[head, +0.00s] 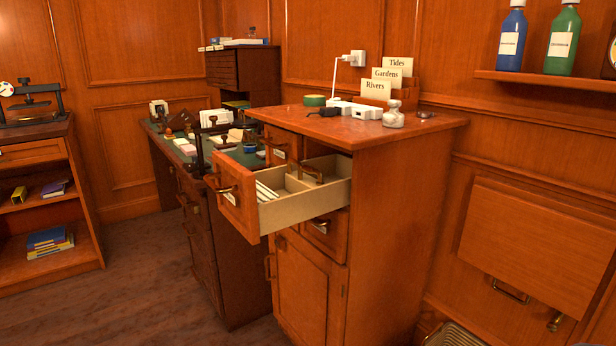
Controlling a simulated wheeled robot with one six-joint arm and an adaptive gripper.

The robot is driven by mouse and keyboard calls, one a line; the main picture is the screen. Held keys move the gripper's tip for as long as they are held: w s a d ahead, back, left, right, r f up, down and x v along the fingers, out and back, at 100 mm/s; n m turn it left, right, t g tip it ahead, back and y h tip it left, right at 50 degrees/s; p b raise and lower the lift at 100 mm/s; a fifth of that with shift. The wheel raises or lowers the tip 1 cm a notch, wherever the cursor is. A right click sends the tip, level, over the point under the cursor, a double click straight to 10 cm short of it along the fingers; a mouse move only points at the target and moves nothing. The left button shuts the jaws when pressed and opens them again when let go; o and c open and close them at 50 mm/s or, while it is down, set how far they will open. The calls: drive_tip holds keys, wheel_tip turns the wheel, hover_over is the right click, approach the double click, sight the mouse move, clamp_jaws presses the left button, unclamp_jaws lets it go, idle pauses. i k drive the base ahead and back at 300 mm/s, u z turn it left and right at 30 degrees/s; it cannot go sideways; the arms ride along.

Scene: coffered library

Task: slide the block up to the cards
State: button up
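An open drawer (300,211) juts out to the left from the upper part of the wooden cabinet, its pale side wall facing me. Several white cards (265,191) stand in it just behind the drawer front (237,191). A pale upright piece (296,185), possibly the block, stands across the drawer behind the cards, with a visible gap between them. A brown part (312,172) shows farther back in the drawer; I cannot tell whether it belongs to the block. The drawer floor is mostly hidden by the side wall. My gripper is not in view.
The cabinet top (370,132) holds labelled cards (386,80) in a wooden holder, a white device (364,112) and a glass jar (393,115). A cluttered desk (160,150) stands behind left. A low shelf (30,220) is at far left. The floor (140,275) before the cabinet is clear.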

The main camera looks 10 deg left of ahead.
sight(295, 182)
drive_tip(key=u, duration=2.9)
drive_tip(key=i, duration=0.8)
drive_tip(key=z, duration=2.25)
